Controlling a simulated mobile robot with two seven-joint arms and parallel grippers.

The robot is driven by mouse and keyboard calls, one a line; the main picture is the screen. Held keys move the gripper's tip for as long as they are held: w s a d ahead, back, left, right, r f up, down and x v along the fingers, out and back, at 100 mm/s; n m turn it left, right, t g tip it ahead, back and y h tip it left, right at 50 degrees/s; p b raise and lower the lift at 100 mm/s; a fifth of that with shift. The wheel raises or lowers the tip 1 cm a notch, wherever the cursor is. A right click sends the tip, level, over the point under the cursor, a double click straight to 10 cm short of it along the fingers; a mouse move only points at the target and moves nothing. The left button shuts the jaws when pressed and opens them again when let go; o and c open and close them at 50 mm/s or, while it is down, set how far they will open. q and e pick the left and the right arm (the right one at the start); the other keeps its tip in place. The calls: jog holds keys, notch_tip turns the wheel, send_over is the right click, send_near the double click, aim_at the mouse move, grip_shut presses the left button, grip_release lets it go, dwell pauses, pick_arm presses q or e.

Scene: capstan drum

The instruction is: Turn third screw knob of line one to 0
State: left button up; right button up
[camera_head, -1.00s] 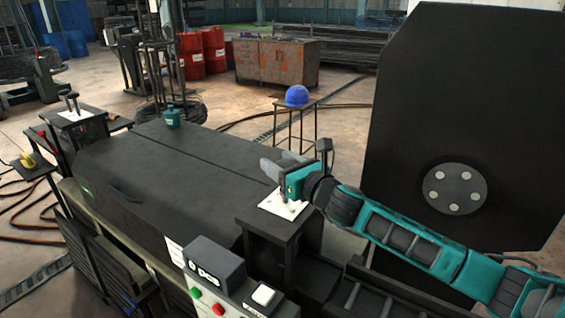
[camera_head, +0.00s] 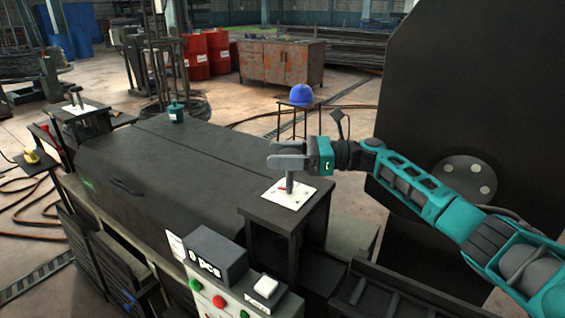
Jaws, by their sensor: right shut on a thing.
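A white dial plate (camera_head: 289,194) with small markings lies on a dark square post in the middle right. A grey upright screw knob stem (camera_head: 289,181) rises from it. My right gripper (camera_head: 285,157) comes in from the right with its grey fingers level, shut at the top of this stem. The fingers hide the knob's top. A red mark shows on the plate, but I cannot read its numbers. A similar knob on a white plate (camera_head: 79,109) stands on a post at the far left. My left gripper is not in view.
A dark machine cover (camera_head: 170,165) fills the middle. A control box (camera_head: 214,257) with a "0 pcs" display and buttons is in front. A large dark plate (camera_head: 450,90) stands at the right. A blue helmet (camera_head: 301,95) sits on a stool behind.

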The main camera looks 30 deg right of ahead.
jog(key=shift+s+r+n+g+y+b, duration=0.1)
jog(key=shift+r+n+g+y+b, duration=0.1)
jog(key=shift+n+g+y+b, duration=0.4)
jog(key=shift+r+n+g+y+b, duration=0.2)
jog(key=shift+n+g+b, duration=0.4)
jog(key=shift+g, duration=0.5)
jog(key=o, duration=0.7)
jog(key=shift+o, duration=1.4)
jog(key=shift+a, duration=0.15)
jog(key=shift+f, duration=0.2)
